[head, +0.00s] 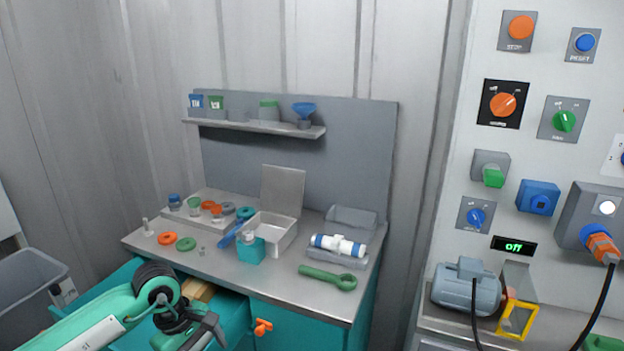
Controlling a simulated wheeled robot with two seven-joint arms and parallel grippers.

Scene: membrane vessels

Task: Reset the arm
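My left arm reaches in from the bottom left, with a teal and white link and black joints. My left gripper (208,329) is low in the head view, in front of the workbench and over the open teal drawer (118,277). Its dark fingers are partly cut off and seen at an angle, so I cannot tell whether they are apart. No held object shows at it. My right arm and gripper are not in view.
The grey bench top (215,262) holds a green wrench (328,277), a white-blue membrane vessel (338,245), an open box (283,232) and rings. An orange handle (262,327) sticks out below. A control panel (500,130) and pump (466,290) stand right. A grey bin (30,290) stands left.

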